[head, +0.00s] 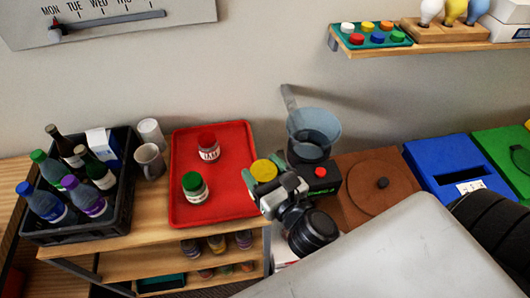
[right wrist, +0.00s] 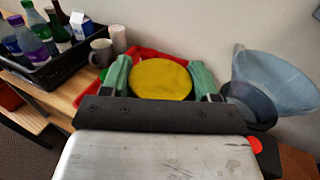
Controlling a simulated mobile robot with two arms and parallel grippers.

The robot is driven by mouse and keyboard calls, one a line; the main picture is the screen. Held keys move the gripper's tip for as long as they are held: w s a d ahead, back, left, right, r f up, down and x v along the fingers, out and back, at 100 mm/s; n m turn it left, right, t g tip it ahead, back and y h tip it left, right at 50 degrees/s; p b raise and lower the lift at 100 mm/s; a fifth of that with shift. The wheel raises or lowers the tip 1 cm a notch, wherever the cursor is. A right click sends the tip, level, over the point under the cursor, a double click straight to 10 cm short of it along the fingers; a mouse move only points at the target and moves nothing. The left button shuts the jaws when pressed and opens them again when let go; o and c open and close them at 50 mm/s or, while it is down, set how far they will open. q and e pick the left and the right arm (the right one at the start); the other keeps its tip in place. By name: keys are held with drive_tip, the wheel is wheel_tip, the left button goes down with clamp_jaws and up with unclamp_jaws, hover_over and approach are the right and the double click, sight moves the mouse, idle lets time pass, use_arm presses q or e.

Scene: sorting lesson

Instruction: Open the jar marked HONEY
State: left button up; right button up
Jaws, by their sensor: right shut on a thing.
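My right gripper (head: 265,182) is shut on a round yellow lid (head: 264,169), beside the right edge of the red tray (head: 238,140). In the right wrist view the yellow lid (right wrist: 160,79) sits between the two green fingers. Whether a jar is under the lid is hidden, and I see no HONEY label. On the tray stand a red-lidded jar (head: 208,147), its label seeming to read JAM, and a green-lidded jar (head: 194,187) whose label I cannot read. My left gripper is not in view.
A black machine with a bluish hopper (head: 314,130) stands right of the lid, then a brown round-lidded box (head: 365,190) and a blue bin (head: 440,168). The tray's front right is clear.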

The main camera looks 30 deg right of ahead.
drive_tip(key=w+a+n+g+y, duration=0.3)
drive_tip(key=w+a+n+y, duration=0.2)
drive_tip(key=a+y, duration=0.4)
drive_tip(key=shift+a+r+n+g, duration=0.35)
drive_tip(key=shift+a+n, duration=0.25)
drive_tip(key=shift+a, duration=0.4)
drive_tip(key=shift+w+a+y, duration=0.1)
drive_tip(key=shift+a+y, duration=0.15)
drive_tip(key=shift+y, duration=0.05)
clamp_jaws()
drive_tip(key=w+d+f+m+t+h+b, duration=0.4)
drive_tip(key=w+d+f+m+h+b, duration=0.55)
drive_tip(key=b, duration=0.65)
drive_tip(key=shift+s+d+f+n+h+b, duration=0.1)
drive_tip(key=shift+f+n+h+b, duration=0.25)
drive_tip(key=shift+f, duration=0.95)
drive_tip(key=shift+d+f+n+h+b, duration=0.1)
drive_tip(key=shift+f+n+h+b, duration=0.3)
drive_tip(key=shift+f, duration=0.95)
drive_tip(key=shift+s+d+f+n+h+b, duration=0.15)
drive_tip(key=shift+f+h+b, duration=0.3)
drive_tip(key=shift+f, duration=0.85)
